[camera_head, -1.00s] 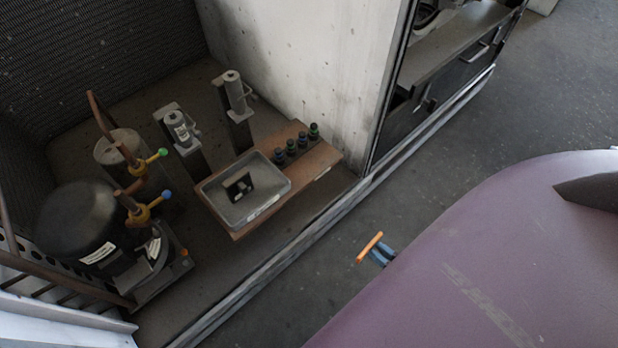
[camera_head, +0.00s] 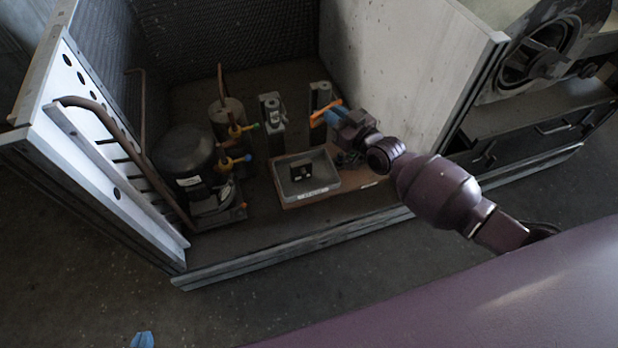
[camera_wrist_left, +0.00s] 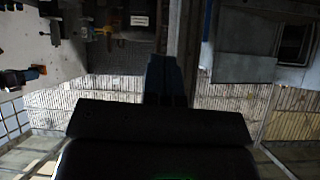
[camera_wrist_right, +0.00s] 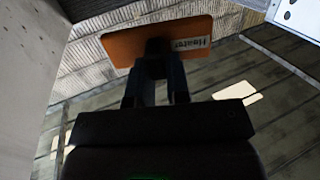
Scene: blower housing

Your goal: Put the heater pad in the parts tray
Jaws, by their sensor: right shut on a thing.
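The heater pad is a flat orange plate (camera_head: 325,113). My right gripper (camera_head: 336,119) is shut on it and holds it up inside the housing, above the back right of the parts tray. The right wrist view shows the pad's face (camera_wrist_right: 190,44) with a "Heater" label, beyond the fingertips (camera_wrist_right: 158,62). The parts tray (camera_head: 318,191) is a shallow grey tray on a brown board, with a small black item inside. My left gripper (camera_head: 142,340) is at the bottom edge, outside the housing; its fingers (camera_wrist_left: 165,72) are together and empty.
A black compressor (camera_head: 185,150) and copper pipes with coloured valve handles stand left of the tray. A pale wall (camera_head: 400,70) is at the right.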

